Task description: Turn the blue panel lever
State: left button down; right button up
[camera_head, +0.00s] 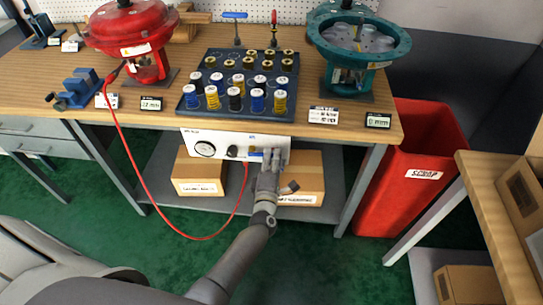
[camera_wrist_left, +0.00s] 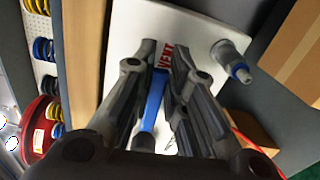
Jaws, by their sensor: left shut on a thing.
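The blue panel lever (camera_wrist_left: 153,104) shows between the two fingers of my left gripper (camera_wrist_left: 162,62) in the left wrist view. The fingers are shut on it, and the red word VENT stands on the white panel (camera_wrist_left: 200,28) just beyond the fingertips. In the head view the white panel (camera_head: 205,136) hangs under the front edge of the bench, with a round gauge and a black knob. There my left gripper (camera_head: 274,158) is at the panel's right part and hides most of the lever. My right gripper is not in view.
The workbench (camera_head: 385,105) carries a red actuator (camera_head: 135,28), a teal actuator (camera_head: 365,45) and a dark tray of springs (camera_head: 240,112). A red hose (camera_head: 122,150) loops down to the panel. Cardboard boxes (camera_head: 200,172) sit on the shelf below. A red scrap bin (camera_head: 410,170) stands at the right.

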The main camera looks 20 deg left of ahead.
pick_arm(q)
jog(key=shift+f+m, duration=0.45)
jog(key=shift+m, duration=0.15)
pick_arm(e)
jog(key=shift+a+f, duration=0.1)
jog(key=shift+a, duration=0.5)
pick_arm(q)
jog(key=c, duration=1.4)
grip_release()
jog(key=shift+c, duration=0.2)
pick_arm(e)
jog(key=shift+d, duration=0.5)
pick_arm(q)
jog(key=v, duration=1.2)
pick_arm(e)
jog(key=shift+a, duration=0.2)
